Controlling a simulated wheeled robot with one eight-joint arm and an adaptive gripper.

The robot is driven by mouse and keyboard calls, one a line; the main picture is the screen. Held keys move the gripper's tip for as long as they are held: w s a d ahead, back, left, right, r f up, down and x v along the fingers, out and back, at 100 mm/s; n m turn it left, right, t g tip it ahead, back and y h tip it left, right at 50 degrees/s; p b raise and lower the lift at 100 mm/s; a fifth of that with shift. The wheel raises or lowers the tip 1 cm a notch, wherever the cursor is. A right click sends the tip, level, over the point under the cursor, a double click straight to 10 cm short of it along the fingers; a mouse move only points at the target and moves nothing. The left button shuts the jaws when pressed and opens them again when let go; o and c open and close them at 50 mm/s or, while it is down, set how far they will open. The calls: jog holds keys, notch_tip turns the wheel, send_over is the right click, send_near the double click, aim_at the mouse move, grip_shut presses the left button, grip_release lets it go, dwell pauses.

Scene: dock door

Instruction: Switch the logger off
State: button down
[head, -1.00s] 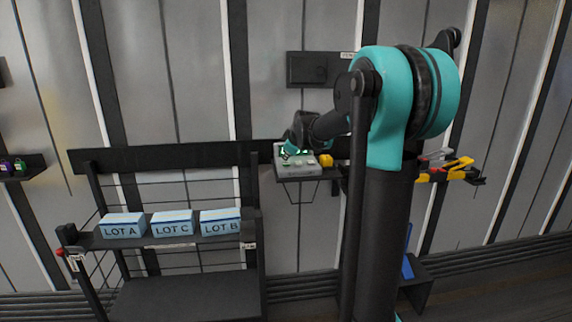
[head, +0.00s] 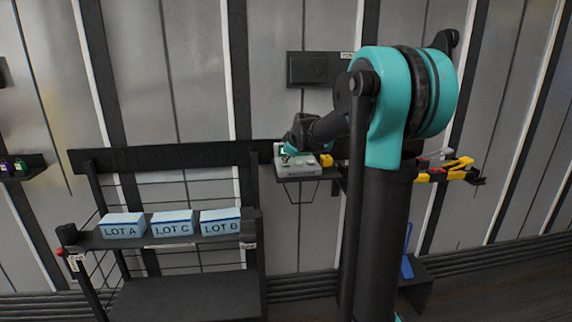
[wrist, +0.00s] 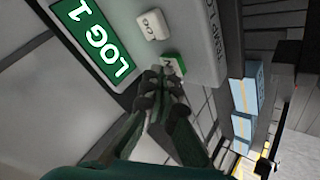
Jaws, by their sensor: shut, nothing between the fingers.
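The logger (head: 298,170) is a grey box on a small wall shelf in the head view, partly hidden by my arm. In the wrist view the logger (wrist: 196,20) shows a green screen reading "LOG 1". A white button (wrist: 152,25) marked "LOG" stands beside the screen. A green button (wrist: 173,63) lies farther along the face, partly covered by my fingertips. My gripper (wrist: 163,80) is shut and empty, with its fingertips at the green button. I cannot tell whether they touch it. My gripper also shows over the logger in the head view (head: 288,158).
Blue-white boxes (head: 172,223) labelled LOT A, LOT C and LOT B stand on the rack at left. A dark box (head: 306,69) is on the wall above. Yellow and red tools (head: 450,170) lie on a shelf at right.

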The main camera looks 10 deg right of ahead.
aim_at(287, 164)
jog(key=shift+f, duration=0.15)
dwell(0.5)
jog(key=shift+r, duration=0.95)
jog(key=shift+r, duration=2.5)
jog(key=s+d+f+m+g, duration=0.1)
jog(key=s+f+m, duration=0.2)
jog(key=s+f, duration=0.6)
jog(key=s+d+f+m+g+h, duration=0.1)
jog(key=s+f+m, duration=0.3)
jog(key=s+f, duration=0.6)
jog(key=s+d+f+m+g+h, duration=0.1)
jog(key=s+f+m, duration=0.3)
jog(key=s, duration=1.7)
notch_tip(287, 164, down, 6)
jog(key=shift+s+d+r+g, duration=0.25)
jog(key=shift+s+d+g, duration=0.2)
jog(key=shift+g, duration=0.45)
